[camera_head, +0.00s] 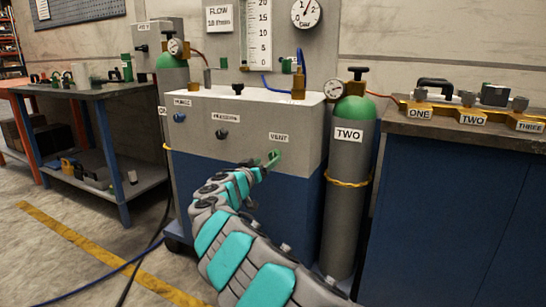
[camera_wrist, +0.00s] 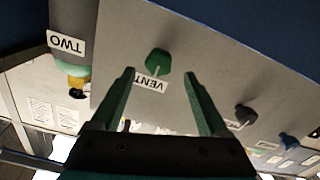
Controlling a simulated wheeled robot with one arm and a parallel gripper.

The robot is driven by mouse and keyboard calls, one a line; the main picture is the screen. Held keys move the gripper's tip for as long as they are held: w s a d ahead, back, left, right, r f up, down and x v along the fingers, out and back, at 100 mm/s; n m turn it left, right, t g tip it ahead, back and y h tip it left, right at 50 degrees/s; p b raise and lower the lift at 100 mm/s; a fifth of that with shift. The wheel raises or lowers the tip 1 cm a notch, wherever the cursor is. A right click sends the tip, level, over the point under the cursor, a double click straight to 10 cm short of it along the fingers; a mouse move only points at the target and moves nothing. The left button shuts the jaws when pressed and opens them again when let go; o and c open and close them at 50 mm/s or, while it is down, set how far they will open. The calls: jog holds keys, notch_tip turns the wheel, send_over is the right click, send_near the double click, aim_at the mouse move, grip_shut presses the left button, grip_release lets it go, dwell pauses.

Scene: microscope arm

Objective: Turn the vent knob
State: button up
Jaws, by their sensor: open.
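The vent knob (camera_wrist: 158,62) is a green knob on the grey front panel, next to the VENT label (camera_wrist: 151,83), which appears upside down in the wrist view. My gripper (camera_wrist: 160,73) is open, with its two green fingers pointing at the panel. The knob appears between and just beyond the fingertips, and the fingers are not closed on it. I cannot tell whether they touch the panel. In the head view my gripper (camera_head: 268,160) is at the panel below the VENT label (camera_head: 279,137). There the knob cannot be told apart from the green fingers.
A dark pressure knob (camera_head: 221,134) and a blue purge knob (camera_head: 179,117) are on the same panel, to the left. A gas cylinder (camera_head: 346,200) labelled TWO stands close on the right. A blue cabinet (camera_head: 440,215) is farther right, and a workbench (camera_head: 100,92) is at left.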

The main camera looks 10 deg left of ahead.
aim_at(273, 156)
jog(key=shift+p+x, duration=0.3)
jog(key=shift+x, duration=2.45)
grip_shut()
